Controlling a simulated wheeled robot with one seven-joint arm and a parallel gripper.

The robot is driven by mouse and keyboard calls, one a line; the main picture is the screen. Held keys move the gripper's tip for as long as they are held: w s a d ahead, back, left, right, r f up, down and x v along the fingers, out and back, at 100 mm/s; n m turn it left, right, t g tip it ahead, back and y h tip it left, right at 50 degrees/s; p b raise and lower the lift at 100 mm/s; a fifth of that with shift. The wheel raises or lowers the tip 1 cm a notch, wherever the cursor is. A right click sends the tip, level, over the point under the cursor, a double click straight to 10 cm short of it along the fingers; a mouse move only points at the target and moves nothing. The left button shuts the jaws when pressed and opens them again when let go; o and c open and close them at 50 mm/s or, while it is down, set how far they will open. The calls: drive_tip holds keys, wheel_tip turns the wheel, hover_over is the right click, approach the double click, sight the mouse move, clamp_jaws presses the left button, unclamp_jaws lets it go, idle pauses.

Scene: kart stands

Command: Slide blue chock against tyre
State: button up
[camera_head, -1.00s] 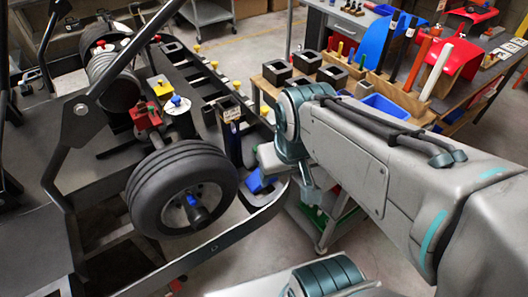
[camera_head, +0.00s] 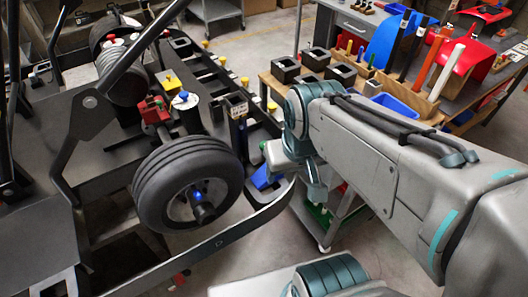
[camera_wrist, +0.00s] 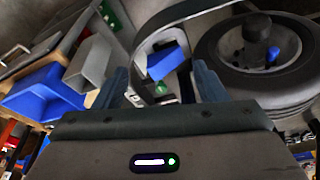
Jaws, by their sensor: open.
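The blue chock (camera_head: 265,177) is just right of the kart's black tyre (camera_head: 188,185) in the head view, low by the curved dark bar. I cannot tell whether it touches the tyre. In the wrist view the blue chock (camera_wrist: 168,62) shows ahead between the fingers, with the tyre (camera_wrist: 285,93) to its right and a gap visible between them. My gripper (camera_wrist: 164,84) is open, with nothing between its fingers. In the head view my gripper (camera_head: 276,158) is just above and right of the chock, and its fingertips are hard to make out.
The curved dark bar (camera_head: 245,224) passes in front of the tyre and chock. A trolley (camera_head: 330,222) stands beneath my arm. Open floor (camera_head: 245,50) shows at the back.

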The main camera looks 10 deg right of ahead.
drive_tip(key=shift+w, duration=0.15)
drive_tip(key=c, duration=0.9)
drive_tip(key=shift+w+d+m, duration=0.2)
drive_tip(key=shift+w+m, duration=0.15)
drive_tip(key=shift+m, duration=0.15)
drive_tip(key=c, duration=0.5)
drive_tip(key=w+d+m, duration=0.1)
drive_tip(key=w+m, duration=0.1)
drive_tip(key=m, duration=0.1)
drive_tip(key=w+d+f+m+g+y, duration=0.1)
drive_tip(key=w+d+m, duration=0.1)
drive_tip(key=w, duration=0.1)
drive_tip(key=w+d+f+m+g+p, duration=0.1)
drive_tip(key=w+d+m, duration=0.1)
drive_tip(key=w+m, duration=0.1)
drive_tip(key=shift+w+m+y, duration=0.25)
drive_tip(key=shift+m+y, duration=0.05)
clamp_jaws()
drive_tip(key=w+d+f+m+g+y, duration=0.1)
drive_tip(key=w+d+f+m, duration=0.4)
drive_tip(key=w+d+m, duration=0.15)
drive_tip(key=s+a+f+p, duration=0.1)
drive_tip(key=a+f+p, duration=0.1)
drive_tip(key=a+f, duration=0.4)
drive_tip(key=shift+f+m, duration=0.45)
drive_tip(key=shift+f, duration=1.6)
